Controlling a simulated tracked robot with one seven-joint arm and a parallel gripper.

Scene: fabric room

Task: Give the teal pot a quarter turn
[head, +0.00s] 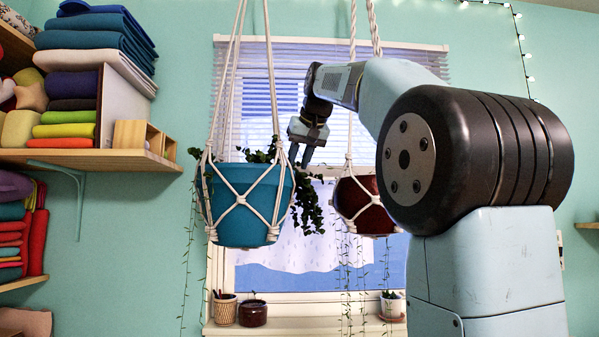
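The teal pot (240,222) hangs upright in a white macrame rope hanger (241,200), left of the picture's middle. A trailing green plant (308,205) grows in it and spills over its right side. My gripper (301,160) points down at the pot's upper right edge, close to the rim and the rope. Its two dark fingers look parted, with a gap between them and nothing visible held. I cannot tell whether a finger touches the pot, rope or leaves.
A dark red pot (366,212) hangs in another rope hanger on the right, partly behind my arm. A window (320,255) stands behind both. Small pots (253,313) stand on the sill. Wooden shelves (85,157) with folded fabric fill the left wall.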

